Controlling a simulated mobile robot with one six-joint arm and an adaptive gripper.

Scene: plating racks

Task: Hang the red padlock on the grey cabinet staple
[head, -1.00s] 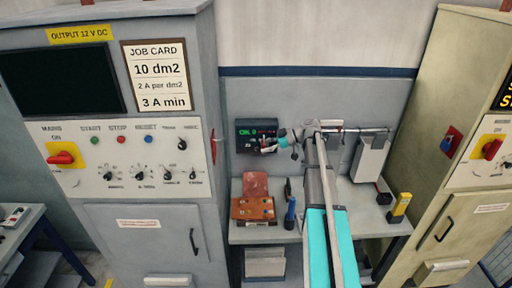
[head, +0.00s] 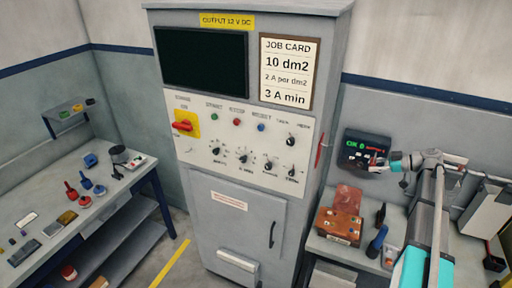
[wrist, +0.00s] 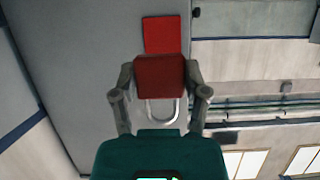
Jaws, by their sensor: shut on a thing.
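My gripper (wrist: 160,82) is shut on the red padlock (wrist: 160,77). In the wrist view its red body sits between the fingertips, and its pale shackle (wrist: 163,112) loops back toward my palm. In the head view my gripper (head: 384,166) is in front of the dark display on the right, apart from the grey cabinet (head: 235,195). A narrow red piece (head: 321,152) is on the cabinet's right side. A red rectangle (wrist: 165,35) lies beyond the padlock in the wrist view, against a grey surface. I cannot make out the staple itself.
The dark display (head: 362,150) stands behind my gripper. Below are a brown box (head: 338,225) and a blue-handled tool (head: 377,241) on the right bench. A left bench (head: 120,188) holds several small red and blue items. Open floor lies between that bench and the cabinet.

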